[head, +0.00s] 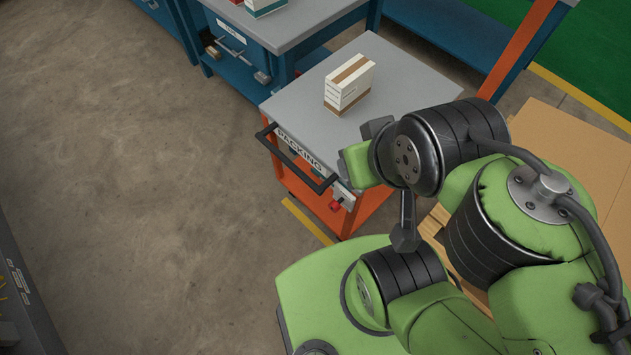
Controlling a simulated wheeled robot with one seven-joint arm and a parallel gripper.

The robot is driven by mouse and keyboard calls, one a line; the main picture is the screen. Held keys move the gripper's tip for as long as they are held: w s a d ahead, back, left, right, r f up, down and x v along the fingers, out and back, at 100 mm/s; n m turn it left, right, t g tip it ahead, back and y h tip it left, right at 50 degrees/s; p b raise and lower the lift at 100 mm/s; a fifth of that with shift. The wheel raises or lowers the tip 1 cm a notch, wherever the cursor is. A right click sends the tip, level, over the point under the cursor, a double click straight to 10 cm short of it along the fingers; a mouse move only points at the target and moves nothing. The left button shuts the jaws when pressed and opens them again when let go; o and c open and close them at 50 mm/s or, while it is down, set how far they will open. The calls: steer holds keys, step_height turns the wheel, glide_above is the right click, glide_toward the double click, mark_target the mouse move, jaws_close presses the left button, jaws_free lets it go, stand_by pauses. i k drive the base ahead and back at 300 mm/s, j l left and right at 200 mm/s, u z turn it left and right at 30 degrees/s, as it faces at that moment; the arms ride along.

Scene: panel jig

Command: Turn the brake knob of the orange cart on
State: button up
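The orange cart (355,222) stands right of the middle in the head view, with a grey top and a black push handle (300,160). A label reading "PACKING" runs along its front edge. A small red knob (335,205) sits at the cart's near front corner, below the handle's right end. Which way the knob is turned is too small to tell. My green and black arm reaches over the cart's right side. Its wrist is close to the handle's right end and the knob in the picture. My gripper's fingers cannot be made out; dark parts show around the wrist.
A white and brown box (349,85) stands on the cart top. A blue workbench (270,40) with a grey top is behind the cart. Cardboard (570,150) lies to the right, partly behind my arm. The concrete floor (140,170) on the left is clear.

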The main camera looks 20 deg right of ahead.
mark_target(334, 206)
steer(key=k+z, duration=0.1)
steer(key=k, duration=0.25)
steer(key=k+j+u, duration=0.1)
steer(key=j+u, duration=0.3)
steer(key=j, duration=0.15)
steer(key=j+u, duration=0.4)
steer(key=j, duration=0.15)
